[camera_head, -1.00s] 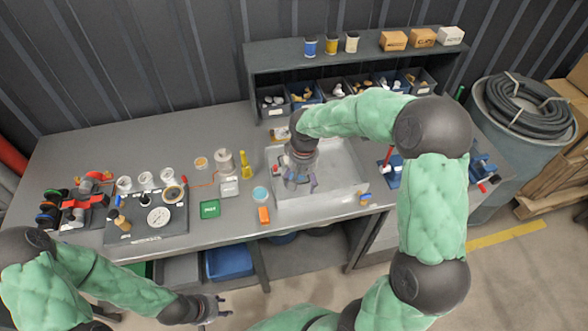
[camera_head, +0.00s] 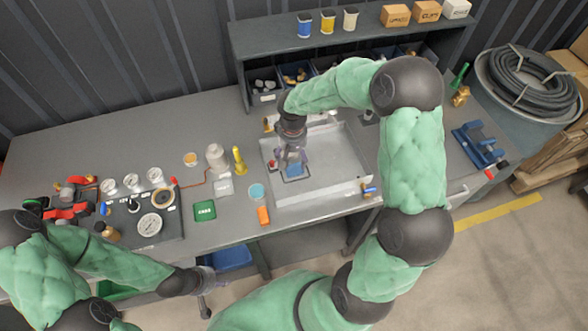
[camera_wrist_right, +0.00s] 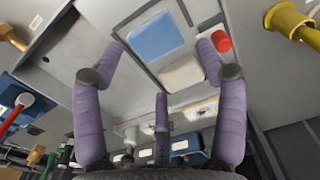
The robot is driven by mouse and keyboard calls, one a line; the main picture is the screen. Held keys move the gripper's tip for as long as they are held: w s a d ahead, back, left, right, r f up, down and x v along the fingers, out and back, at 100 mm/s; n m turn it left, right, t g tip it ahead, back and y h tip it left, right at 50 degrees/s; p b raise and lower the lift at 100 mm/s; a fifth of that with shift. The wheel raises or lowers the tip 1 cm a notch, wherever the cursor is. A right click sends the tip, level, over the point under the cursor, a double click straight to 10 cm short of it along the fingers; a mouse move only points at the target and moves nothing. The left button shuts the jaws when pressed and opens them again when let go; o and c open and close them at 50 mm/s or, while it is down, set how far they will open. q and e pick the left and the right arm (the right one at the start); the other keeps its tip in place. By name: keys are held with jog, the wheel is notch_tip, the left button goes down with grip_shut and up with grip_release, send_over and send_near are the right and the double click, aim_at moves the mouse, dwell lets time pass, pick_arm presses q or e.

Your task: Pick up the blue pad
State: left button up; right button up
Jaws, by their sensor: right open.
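The blue pad (camera_wrist_right: 155,37) lies flat on a light surface with a dark outline in the right wrist view, beside a white block (camera_wrist_right: 182,73). A blue patch under my right gripper shows in the head view, mostly hidden. My right gripper (camera_head: 290,174) is over the left part of the grey tray (camera_head: 345,160). Its purple fingers (camera_wrist_right: 160,72) are spread in the wrist view, with the pad beyond and between them, and nothing is held. My left gripper (camera_head: 205,292) hangs in front of the bench, low and small; its jaw state is unclear.
A gauge board (camera_head: 150,225) is further left. A shelf with bins (camera_head: 265,98) stands behind. A blue vise (camera_head: 478,145) is at right.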

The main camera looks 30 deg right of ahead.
aim_at(294, 168)
jog(key=shift+s+d+f, duration=0.1)
jog(key=shift+s+f, duration=0.05)
jog(key=shift+f, duration=1.25)
jog(key=shift+s+d+f, duration=0.1)
jog(key=shift+f, duration=1.25)
jog(key=c, duration=0.9)
jog(key=shift+a, duration=0.1)
jog(key=shift+c, duration=0.2)
jog(key=shift+r, duration=0.15)
jog(key=shift+r, duration=0.65)
jog(key=s+a+r, duration=0.1)
jog(key=s+r, duration=1)
jog(key=s, duration=0.3)
jog(key=shift+a+r+p, duration=0.25)
jog(key=shift+a+p, duration=0.05)
jog(key=shift+p, duration=0.15)
